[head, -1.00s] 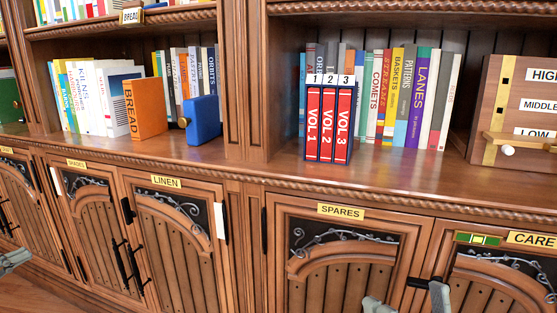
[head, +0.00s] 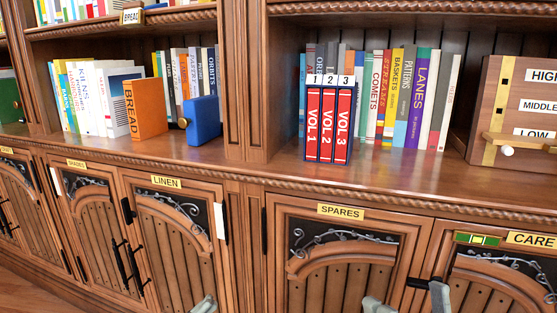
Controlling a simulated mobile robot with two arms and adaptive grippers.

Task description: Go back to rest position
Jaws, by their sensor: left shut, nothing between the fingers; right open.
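My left gripper (head: 205,304) shows only as a grey tip at the bottom edge, in front of the LINEN cupboard door (head: 180,240). It is shut and empty. My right gripper (head: 405,294) is at the bottom edge, in front of the SPARES door (head: 340,255) and the left edge of the CARE door (head: 490,285). Its two grey fingers are spread apart with nothing seen between them. Most of both arms is out of view below.
The ledge (head: 240,172) runs above the cupboard doors. Red volumes (head: 328,125) stand upright on it, with an orange BREAD book (head: 146,108) and a blue block (head: 203,120) to the left. A wooden HIGH/MIDDLE/LOW box (head: 515,110) stands at the right.

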